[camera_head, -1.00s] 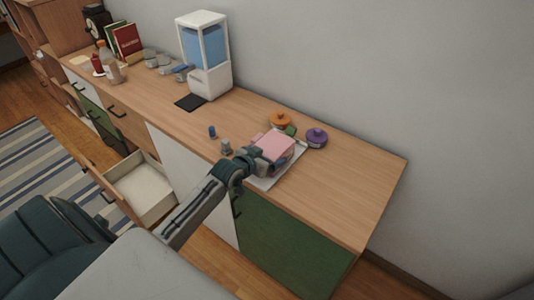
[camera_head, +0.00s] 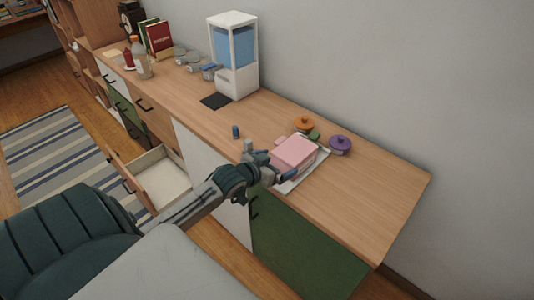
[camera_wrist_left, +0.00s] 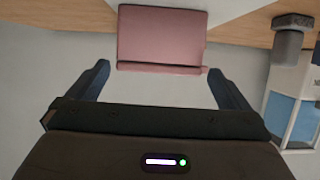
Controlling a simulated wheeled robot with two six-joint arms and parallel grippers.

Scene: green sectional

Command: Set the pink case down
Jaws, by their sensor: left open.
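The pink case (camera_head: 294,153) rests on a white tray (camera_head: 318,160) near the front edge of the wooden cabinet top. It also shows in the left wrist view (camera_wrist_left: 162,38), just beyond the fingertips. My left gripper (camera_head: 276,166) is open, with its fingers spread at the near side of the case. In the left wrist view the two dark fingers (camera_wrist_left: 158,72) stand apart, with a gap between each and the case. The near part of the tray is partly hidden by the gripper. My right gripper is not in view.
An orange-lidded jar (camera_head: 303,124) and a purple-lidded jar (camera_head: 340,144) stand behind the tray, with a small green item (camera_head: 314,135) near them. A small blue item (camera_head: 236,131) lies left. A white and blue dispenser (camera_head: 233,55) stands farther back. A drawer (camera_head: 158,178) is open. The cabinet's right end is clear.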

